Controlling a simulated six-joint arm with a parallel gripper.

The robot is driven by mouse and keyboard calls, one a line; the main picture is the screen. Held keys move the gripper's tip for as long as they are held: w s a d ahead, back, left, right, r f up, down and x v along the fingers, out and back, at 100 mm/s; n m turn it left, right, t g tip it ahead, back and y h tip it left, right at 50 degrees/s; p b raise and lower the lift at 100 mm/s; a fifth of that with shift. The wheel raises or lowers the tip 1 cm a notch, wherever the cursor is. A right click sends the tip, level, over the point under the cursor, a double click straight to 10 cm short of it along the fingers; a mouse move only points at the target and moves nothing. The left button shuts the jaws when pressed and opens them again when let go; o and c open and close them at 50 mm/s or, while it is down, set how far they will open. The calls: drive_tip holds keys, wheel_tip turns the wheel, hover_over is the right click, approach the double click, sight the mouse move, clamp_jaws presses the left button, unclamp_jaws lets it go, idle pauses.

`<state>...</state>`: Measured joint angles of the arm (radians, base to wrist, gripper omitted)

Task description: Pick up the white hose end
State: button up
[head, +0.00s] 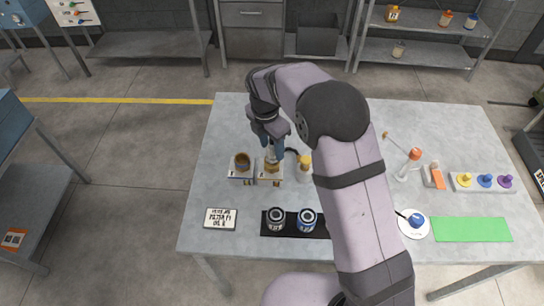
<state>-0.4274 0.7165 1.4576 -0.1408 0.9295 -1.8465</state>
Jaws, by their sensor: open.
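My gripper (271,151) is open, pointing down just above the middle of a small group of reel-like items at the table's left. One item with a brown centre (242,161) stands on a pale base to the left. A second pale and brown item (269,171) is directly below the fingers, partly covered by them. I cannot tell whether the fingers touch it. A pale item with a yellow top (304,163) stands to the right, beside my arm. I cannot make out the white hose end; it is too small or hidden at this size.
The grey table (208,185) has free room at its left. Right of my arm are an orange-topped bottle (414,156), a plate (414,230) and a green mat (471,229).

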drive_tip(key=shift+f, duration=0.6)
drive_tip(key=shift+c, duration=0.7)
clamp_jaws()
drive_tip(key=shift+r, duration=0.1)
